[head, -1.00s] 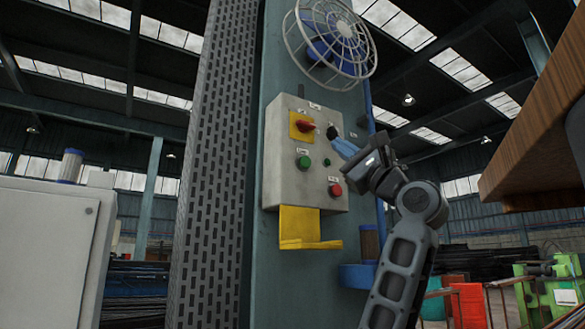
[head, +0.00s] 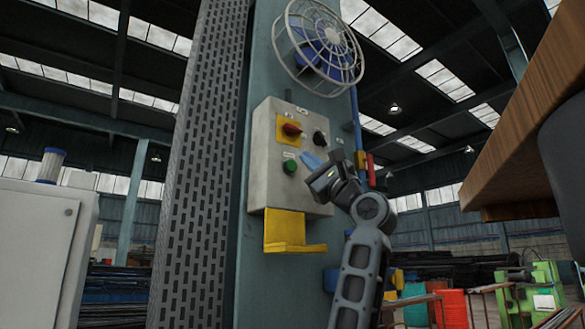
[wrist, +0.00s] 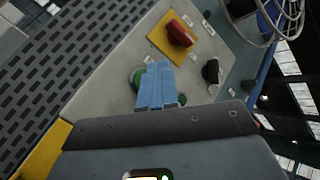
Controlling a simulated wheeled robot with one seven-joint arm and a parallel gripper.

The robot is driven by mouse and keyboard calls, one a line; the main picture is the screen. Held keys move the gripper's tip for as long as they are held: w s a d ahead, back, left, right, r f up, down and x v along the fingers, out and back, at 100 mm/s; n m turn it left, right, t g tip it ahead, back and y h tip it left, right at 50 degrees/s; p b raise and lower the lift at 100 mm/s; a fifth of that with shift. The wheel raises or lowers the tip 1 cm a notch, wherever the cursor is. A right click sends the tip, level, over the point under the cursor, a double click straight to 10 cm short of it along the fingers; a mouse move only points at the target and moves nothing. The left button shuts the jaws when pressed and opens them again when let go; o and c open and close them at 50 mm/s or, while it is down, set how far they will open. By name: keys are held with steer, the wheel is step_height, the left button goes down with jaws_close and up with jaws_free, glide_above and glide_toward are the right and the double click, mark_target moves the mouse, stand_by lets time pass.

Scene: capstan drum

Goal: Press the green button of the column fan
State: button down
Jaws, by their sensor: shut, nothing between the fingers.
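The grey control box (head: 262,165) is mounted on the teal column. The green button (head: 290,167) is on its lower left, below the red rotary switch (head: 291,129) on its yellow plate. My gripper (head: 309,160) is shut and empty, with its blue fingers just right of and slightly above the green button in the head view. In the wrist view the blue fingers (wrist: 156,85) cover much of the green button (wrist: 136,77); its left edge shows beside them. I cannot tell whether they touch it. The red button seen earlier is hidden behind my arm.
A black knob (head: 319,138) sits right of the red switch. A yellow bracket (head: 285,232) hangs below the box. A caged fan (head: 323,45) is above. A wooden slab (head: 525,130) juts in at the right.

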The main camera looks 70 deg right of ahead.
mark_target(291, 166)
steer(key=shift+w+d, duration=0.7)
steer(key=shift+w, duration=0.35)
stand_by(1.4)
steer(key=shift+w+d+p, duration=0.2)
steer(key=shift+w+p, duration=0.1)
steer(key=shift+w, duration=0.05)
